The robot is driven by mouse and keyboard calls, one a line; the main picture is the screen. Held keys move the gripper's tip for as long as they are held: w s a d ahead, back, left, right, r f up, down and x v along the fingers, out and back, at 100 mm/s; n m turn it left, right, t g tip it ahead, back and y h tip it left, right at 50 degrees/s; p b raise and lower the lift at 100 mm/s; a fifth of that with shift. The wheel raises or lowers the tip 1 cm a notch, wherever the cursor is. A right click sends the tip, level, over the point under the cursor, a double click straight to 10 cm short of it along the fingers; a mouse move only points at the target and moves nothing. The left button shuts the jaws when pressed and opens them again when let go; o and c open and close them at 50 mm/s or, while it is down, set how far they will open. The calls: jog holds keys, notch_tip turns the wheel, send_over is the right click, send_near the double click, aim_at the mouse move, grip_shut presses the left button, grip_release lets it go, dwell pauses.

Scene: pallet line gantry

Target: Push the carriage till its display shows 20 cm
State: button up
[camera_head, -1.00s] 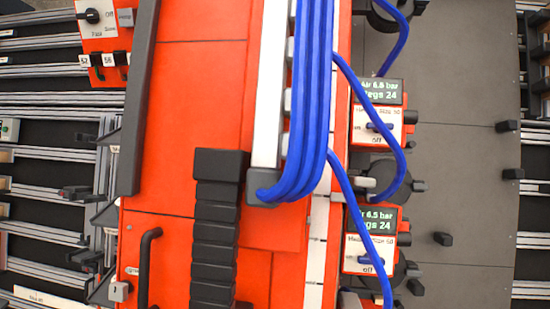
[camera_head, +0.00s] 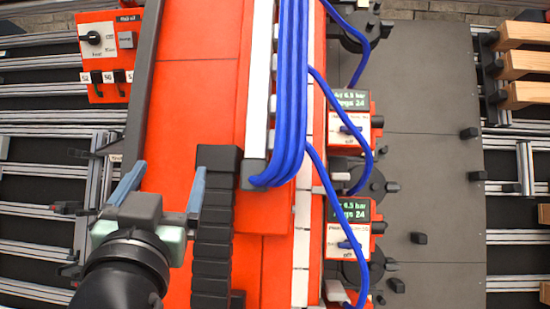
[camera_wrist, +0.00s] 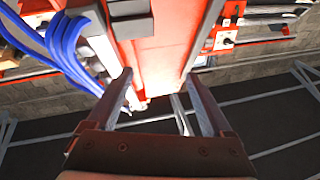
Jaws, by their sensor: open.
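A large orange-red gantry body (camera_head: 195,100) runs up the middle of the head view; it also shows in the wrist view (camera_wrist: 155,55). I cannot tell which part of it is the carriage, and no centimetre reading is legible. Two orange boxes on its right carry dark displays, the upper (camera_head: 350,100) and the lower (camera_head: 353,209). They seem to read 6.5 bar and 24. My gripper (camera_head: 168,168) is open over the left part of the orange body, left of a black segmented chain (camera_head: 213,220). Nothing shows between its fingers in the wrist view (camera_wrist: 160,85).
Blue hoses (camera_head: 290,90) hang along a white rail (camera_head: 260,60) and loop toward the boxes. A dark bar (camera_head: 145,80) edges the body's left. An orange switch box (camera_head: 108,55) stands upper left. Grey panels (camera_head: 425,160) and wooden blocks (camera_head: 525,65) lie right.

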jog(key=s+d+r+t+h+b, duration=0.1)
jog(key=s+d+r+t+h, duration=0.2)
jog(key=s+d+r+t, duration=0.4)
jog(key=s+d+r, duration=0.5)
jog(key=d+r, duration=0.4)
jog(key=shift+t, duration=0.4)
jog(key=shift+f, duration=0.1)
